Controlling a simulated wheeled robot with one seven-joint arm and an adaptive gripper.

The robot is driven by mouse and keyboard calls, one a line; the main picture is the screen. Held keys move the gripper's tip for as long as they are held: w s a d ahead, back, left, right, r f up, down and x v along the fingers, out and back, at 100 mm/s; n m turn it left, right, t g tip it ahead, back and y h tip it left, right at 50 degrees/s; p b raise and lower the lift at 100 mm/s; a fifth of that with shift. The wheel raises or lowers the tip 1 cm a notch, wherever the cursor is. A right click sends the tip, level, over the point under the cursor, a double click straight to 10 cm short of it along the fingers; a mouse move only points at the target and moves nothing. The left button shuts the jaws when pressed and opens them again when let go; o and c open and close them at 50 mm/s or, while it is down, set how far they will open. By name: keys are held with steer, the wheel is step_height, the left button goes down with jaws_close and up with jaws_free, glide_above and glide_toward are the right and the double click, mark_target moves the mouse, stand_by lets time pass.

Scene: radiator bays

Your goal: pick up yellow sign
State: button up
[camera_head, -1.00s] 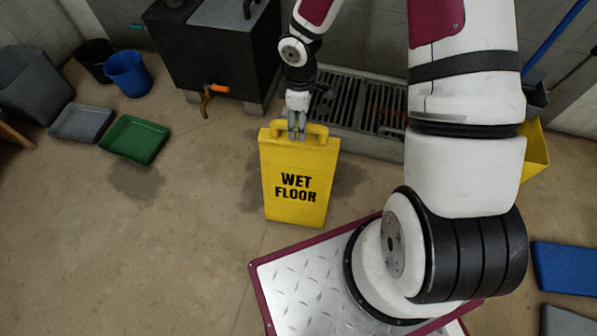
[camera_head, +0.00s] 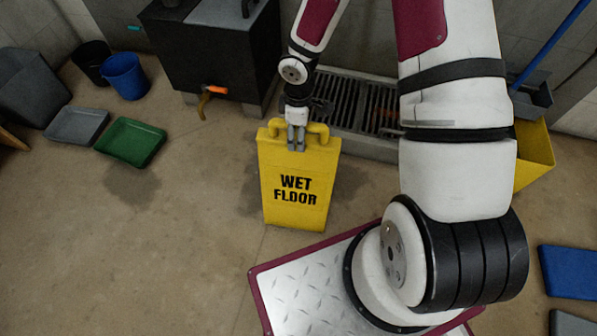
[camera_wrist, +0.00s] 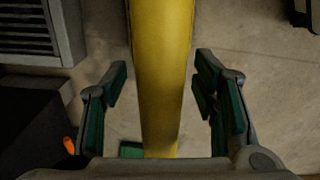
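The yellow wet floor sign (camera_head: 297,188) stands upright on the floor, with black letters facing my body camera and a handle loop at its top. My gripper (camera_head: 296,142) is at the top of the sign, at its handle. In the wrist view, the yellow sign (camera_wrist: 161,75) runs between the two fingers of my gripper (camera_wrist: 160,95). The fingers are spread, with a visible gap on each side of the yellow part. The far side of the sign is hidden in the head view.
A dark tank (camera_head: 222,45) with an orange-handled tap stands behind left. A floor grate (camera_head: 352,104) lies behind the sign. Green (camera_head: 130,141) and grey (camera_head: 77,125) trays and a blue bucket (camera_head: 126,75) are at left. A yellow bucket (camera_head: 536,158) is at right.

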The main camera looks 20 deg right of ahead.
jaws_close()
steer(key=shift+r, duration=0.15)
